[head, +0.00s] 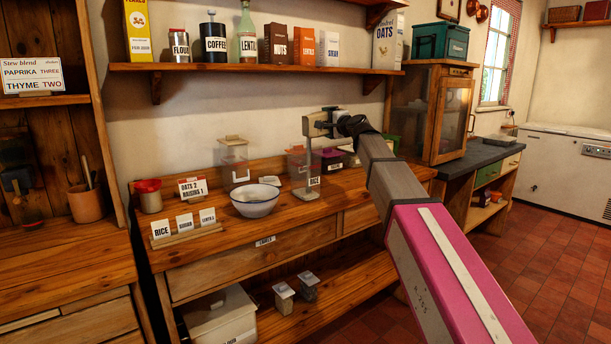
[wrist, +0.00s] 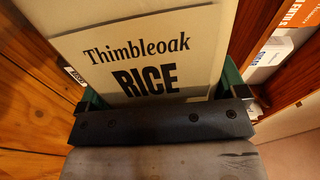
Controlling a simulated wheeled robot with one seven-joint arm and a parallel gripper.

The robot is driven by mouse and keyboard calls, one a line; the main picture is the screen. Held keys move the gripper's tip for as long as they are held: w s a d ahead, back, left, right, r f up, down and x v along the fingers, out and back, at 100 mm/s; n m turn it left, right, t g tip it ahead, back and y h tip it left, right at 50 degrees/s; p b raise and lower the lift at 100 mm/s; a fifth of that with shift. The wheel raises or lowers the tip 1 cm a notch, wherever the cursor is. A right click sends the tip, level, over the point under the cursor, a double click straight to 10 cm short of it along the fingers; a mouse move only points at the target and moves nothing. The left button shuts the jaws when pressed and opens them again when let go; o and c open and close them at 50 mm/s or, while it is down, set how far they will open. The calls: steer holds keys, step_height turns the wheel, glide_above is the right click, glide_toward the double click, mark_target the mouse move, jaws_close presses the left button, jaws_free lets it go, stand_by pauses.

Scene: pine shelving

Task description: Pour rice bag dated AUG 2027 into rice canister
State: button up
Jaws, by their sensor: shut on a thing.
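My gripper (head: 318,124) is shut on a cream rice bag (wrist: 145,55). The bag's front reads "Thimbleoak RICE" in the wrist view, with green finger edges on both sides. No date shows on the visible part of the bag. In the head view the bag is hard to make out at my gripper.
Other canisters (head: 234,152) stand close behind. Label cards (head: 184,223) line the counter's front left. A shelf (head: 250,67) of jars and packets hangs above. Two small packets (head: 283,296) stand below.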

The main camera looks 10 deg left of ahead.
steer(key=shift+s+a+r+n, duration=0.2)
steer(key=shift+s+r+n, duration=0.05)
steer(key=shift+r+n, duration=0.35)
steer(key=shift+s+a+r+n, duration=0.2)
steer(key=shift+r+n, duration=0.1)
steer(key=shift+n, duration=0.2)
stand_by(1.8)
steer(key=shift+w+d+f+m, duration=0.2)
steer(key=shift+f+m, duration=0.2)
steer(key=shift+m, duration=0.1)
steer(key=shift+w+d+f+m, duration=0.15)
steer(key=shift+w+f+m, duration=0.05)
steer(key=shift+f+m, duration=0.25)
steer(key=f+m, duration=0.2)
steer(key=m, duration=0.1)
steer(key=w+d+f+m, duration=0.1)
steer(key=f+m, duration=0.1)
